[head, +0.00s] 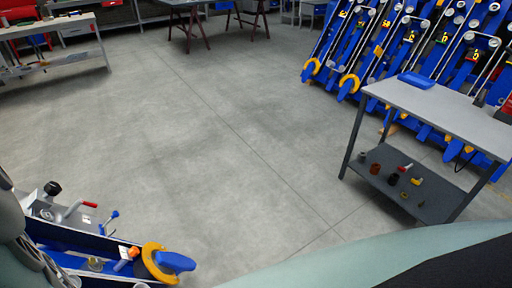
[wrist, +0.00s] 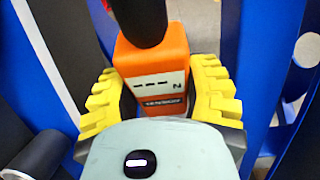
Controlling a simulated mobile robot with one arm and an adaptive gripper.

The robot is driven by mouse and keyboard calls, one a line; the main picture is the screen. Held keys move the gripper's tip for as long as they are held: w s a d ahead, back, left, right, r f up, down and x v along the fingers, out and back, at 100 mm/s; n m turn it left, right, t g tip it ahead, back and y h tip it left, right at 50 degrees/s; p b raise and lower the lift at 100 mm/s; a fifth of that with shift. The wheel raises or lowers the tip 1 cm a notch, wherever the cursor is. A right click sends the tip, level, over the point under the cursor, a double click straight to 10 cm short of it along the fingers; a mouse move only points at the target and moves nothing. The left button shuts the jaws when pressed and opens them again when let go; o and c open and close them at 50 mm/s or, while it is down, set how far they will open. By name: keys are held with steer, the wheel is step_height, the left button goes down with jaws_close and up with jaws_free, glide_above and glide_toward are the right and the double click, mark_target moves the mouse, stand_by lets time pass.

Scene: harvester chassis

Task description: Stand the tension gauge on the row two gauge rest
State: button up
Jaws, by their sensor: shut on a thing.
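The tension gauge (wrist: 155,75) is an orange block with a pale label panel, an "N" mark and a thick black upper part, seen in the wrist view. My gripper (wrist: 160,95) has its yellow ribbed fingers closed on both sides of it. The gauge's lower end is hidden behind the pale gripper body. Blue chassis walls stand close on both sides. I cannot make out the row two gauge rest in either view, nor whether the gauge touches anything below. In the head view, a blue row unit (head: 100,260) with a yellow ring shows at the lower left, beside my arm.
A grey cart (head: 440,108) at the right carries a blue tray (head: 416,80) on top and small parts on its lower shelf. Blue row units (head: 400,50) lean behind it. A workbench (head: 45,27) stands at the upper left. The middle floor is clear.

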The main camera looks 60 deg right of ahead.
steer(key=shift+f+b, duration=0.3)
steer(key=shift+f, duration=0.05)
steer(key=o, duration=1.2)
steer(key=shift+o, duration=0.2)
steer(key=shift+d, duration=0.1)
steer(key=v, duration=1.2)
steer(key=shift+w, duration=0.15)
steer(key=shift+r, duration=0.1)
